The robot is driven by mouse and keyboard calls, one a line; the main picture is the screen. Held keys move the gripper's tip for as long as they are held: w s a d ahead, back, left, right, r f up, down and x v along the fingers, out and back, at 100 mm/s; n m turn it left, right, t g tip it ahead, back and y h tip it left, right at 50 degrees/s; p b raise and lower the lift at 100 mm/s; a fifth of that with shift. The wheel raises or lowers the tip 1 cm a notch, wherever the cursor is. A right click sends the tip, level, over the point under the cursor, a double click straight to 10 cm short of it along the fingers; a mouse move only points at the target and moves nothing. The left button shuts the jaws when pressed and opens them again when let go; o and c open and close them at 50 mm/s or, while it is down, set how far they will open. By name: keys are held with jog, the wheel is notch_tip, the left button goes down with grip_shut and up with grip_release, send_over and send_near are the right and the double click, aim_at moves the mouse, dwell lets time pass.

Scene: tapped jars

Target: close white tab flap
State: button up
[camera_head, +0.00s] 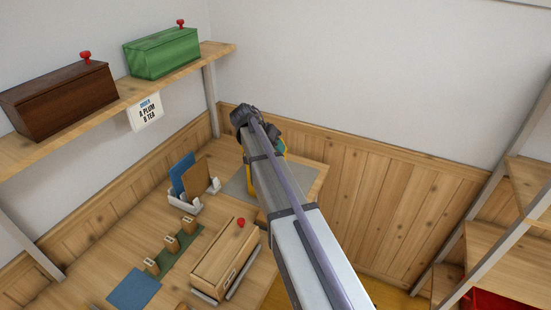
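I cannot make out a white tab flap in the head view. My own arm runs from the bottom middle up to a dark joint and covers part of the table. My gripper's fingers are not visible, hidden behind the arm. Yellow and teal parts (282,148) peek out beside the arm above the grey mat (239,186); what they belong to is unclear. A long wooden box (224,262) with a red knob (241,222) on top stands on the table, left of the arm.
A white rack (181,203) holds blue and brown boards. Several small wooden blocks (170,243) stand on a green strip near a blue mat (134,289). A brown box (58,98) and green box (163,53) sit on the shelf above an order card (146,111). Shelving stands right.

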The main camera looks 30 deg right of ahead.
jog(key=shift+c, duration=0.3)
grip_shut()
